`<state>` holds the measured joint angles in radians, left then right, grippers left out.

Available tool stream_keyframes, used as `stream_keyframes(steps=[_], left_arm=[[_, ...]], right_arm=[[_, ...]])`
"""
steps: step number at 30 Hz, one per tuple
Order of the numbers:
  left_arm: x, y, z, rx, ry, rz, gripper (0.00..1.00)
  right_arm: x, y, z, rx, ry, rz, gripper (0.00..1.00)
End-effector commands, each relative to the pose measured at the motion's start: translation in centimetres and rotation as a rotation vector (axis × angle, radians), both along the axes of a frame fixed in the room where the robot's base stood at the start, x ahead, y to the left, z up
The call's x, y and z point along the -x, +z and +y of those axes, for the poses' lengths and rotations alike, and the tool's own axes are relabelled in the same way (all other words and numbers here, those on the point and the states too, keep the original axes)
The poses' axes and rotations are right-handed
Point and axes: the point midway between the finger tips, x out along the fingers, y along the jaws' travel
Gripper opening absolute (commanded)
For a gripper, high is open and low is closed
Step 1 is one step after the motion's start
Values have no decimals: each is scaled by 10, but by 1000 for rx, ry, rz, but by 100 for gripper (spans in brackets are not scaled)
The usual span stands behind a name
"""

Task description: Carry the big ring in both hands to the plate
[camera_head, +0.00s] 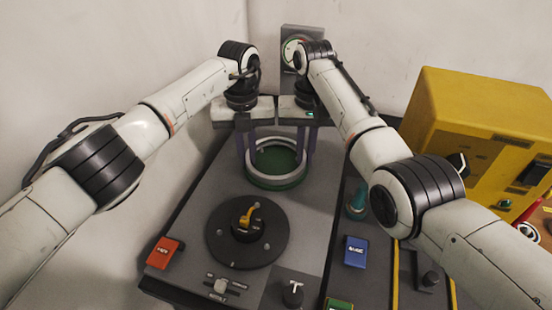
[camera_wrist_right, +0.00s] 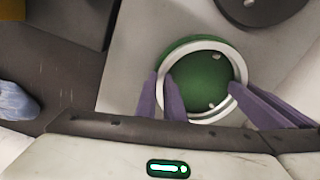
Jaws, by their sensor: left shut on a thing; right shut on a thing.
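The big pale grey ring (camera_head: 277,179) is level at the far end of the grey bench, and also shows in the right wrist view (camera_wrist_right: 238,72). The green round plate (camera_head: 275,160) shows through and just below the ring. In the right wrist view, the plate (camera_wrist_right: 203,83) has small bolts, and its edge peeks out past the ring. Whether the ring touches the plate, I cannot tell. My left gripper (camera_head: 244,164) is shut on the ring's left side. My right gripper (camera_head: 306,165) is shut on its right side. Both point down with purple fingers.
A black disc (camera_head: 223,244) with a yellow-topped hub lies nearer on the bench. An orange block (camera_head: 164,252), a blue block (camera_head: 355,251) and a teal object (camera_head: 356,202) stand around. A yellow cabinet (camera_head: 470,120) is at right; walls are close behind and left.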

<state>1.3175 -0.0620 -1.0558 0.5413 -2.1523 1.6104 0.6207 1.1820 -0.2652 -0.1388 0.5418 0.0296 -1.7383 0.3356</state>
Motion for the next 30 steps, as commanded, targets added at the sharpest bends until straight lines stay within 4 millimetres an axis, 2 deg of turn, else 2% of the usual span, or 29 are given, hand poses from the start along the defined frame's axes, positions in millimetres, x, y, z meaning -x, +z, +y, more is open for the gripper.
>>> stream_keyframes(steps=[22, 30], left_arm=[[-2, 4, 0, 1, 3, -6, 0], [-2, 22, 0, 1, 3, -6, 0]], right_arm=[[0, 4, 1, -2, 2, -2, 0], [0, 22, 2, -3, 2, 0, 0]])
